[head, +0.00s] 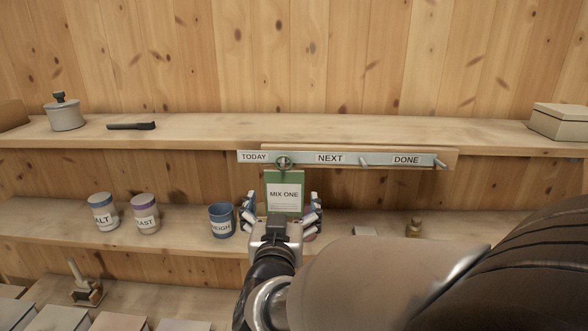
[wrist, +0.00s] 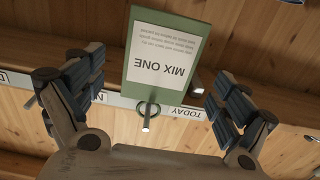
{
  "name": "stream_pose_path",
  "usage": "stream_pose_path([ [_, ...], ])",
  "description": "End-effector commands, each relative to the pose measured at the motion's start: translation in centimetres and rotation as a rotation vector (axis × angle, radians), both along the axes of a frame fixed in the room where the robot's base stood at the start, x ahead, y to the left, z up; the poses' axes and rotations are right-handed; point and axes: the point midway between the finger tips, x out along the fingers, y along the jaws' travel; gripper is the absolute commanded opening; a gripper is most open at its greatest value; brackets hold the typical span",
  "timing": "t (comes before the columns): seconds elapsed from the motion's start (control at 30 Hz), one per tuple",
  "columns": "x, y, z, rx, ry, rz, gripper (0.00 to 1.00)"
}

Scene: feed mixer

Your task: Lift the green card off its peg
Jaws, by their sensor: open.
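The green card (head: 284,207) has a white label reading MIX ONE and hangs by its ring (head: 284,161) from the peg beside TODAY on the peg strip. In the wrist view, the card (wrist: 193,13) appears upside down, with the ring (wrist: 149,110) around the peg (wrist: 147,124). My gripper (head: 282,211) is open in front of the card's lower part in the head view. Its two fingers (wrist: 156,97) stand wide apart, one on each side of the card, and nothing shows between their pads and the card. The card's bottom edge is hidden behind my gripper in the head view.
The strip (head: 385,159) also has pegs by NEXT and DONE, with no cards on them. A blue WEIGH cup (head: 221,220) stands left of my gripper, beside two labelled jars (head: 145,212). A small bottle (head: 414,228) stands to the right. My arm covers the lower right.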

Motion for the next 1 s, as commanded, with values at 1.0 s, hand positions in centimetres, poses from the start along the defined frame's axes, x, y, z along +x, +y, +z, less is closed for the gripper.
stream_pose_path([
  [1.0,4.2,-0.1,0.0,0.000,0.000,0.001,0.71],
])
